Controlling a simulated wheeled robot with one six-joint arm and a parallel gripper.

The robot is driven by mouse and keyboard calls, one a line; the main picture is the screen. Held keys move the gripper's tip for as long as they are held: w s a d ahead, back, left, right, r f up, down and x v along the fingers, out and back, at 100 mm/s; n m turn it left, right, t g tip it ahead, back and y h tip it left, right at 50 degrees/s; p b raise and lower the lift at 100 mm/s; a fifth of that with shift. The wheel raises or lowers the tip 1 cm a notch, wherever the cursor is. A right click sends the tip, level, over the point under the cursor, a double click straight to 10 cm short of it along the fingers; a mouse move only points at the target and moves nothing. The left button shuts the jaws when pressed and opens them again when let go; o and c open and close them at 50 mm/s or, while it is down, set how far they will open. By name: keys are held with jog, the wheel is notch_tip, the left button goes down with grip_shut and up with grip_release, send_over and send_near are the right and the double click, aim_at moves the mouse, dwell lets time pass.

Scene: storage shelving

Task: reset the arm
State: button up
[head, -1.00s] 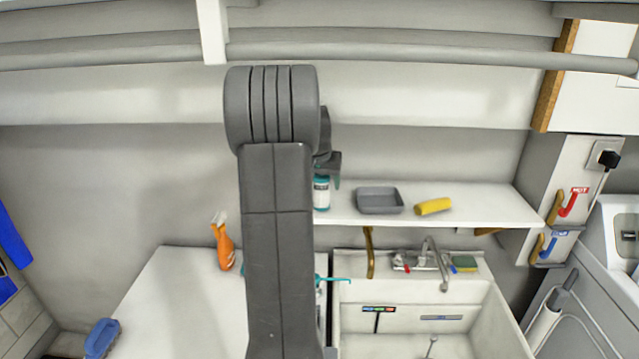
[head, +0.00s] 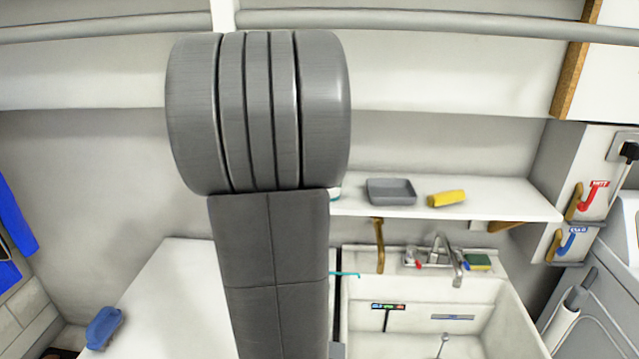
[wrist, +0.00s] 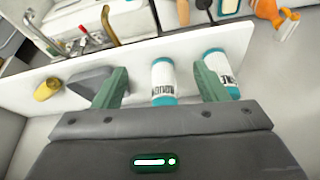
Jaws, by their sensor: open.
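My gripper (wrist: 160,78) shows in the wrist view with its two green fingers spread apart and nothing gripped. A white bottle with teal ends (wrist: 163,81) shows in the gap between the fingers; I cannot tell how far beyond the fingertips it is. A second such bottle (wrist: 221,70) shows behind the right finger and is partly covered by it. In the head view my raised arm covers the gripper and nearly all of the bottles.
A white shelf (head: 515,205) holds a grey tray (head: 391,191) and a yellow roll (head: 446,198). Below it are a sink (head: 490,310) and a tap (head: 457,262). An orange spray bottle (wrist: 268,10) shows in the wrist view.

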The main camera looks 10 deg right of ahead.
jog(key=shift+s+a, duration=0.2)
jog(key=shift+s, duration=0.25)
jog(key=shift+w, duration=0.15)
jog(key=w+d+f+p, duration=0.1)
jog(key=w, duration=0.3)
jog(key=w+d+f+p, duration=0.1)
jog(key=w+d+p, duration=0.1)
jog(key=w, duration=0.2)
jog(key=w+d+f+p, duration=0.1)
jog(key=w+p, duration=0.1)
jog(key=w, duration=0.2)
jog(key=shift+w+d+f, duration=0.25)
jog(key=shift+d+f, duration=0.05)
jog(key=shift+d, duration=0.1)
jog(key=shift+w+f, duration=0.2)
jog(key=shift+f, duration=0.5)
jog(key=shift+r, duration=0.1)
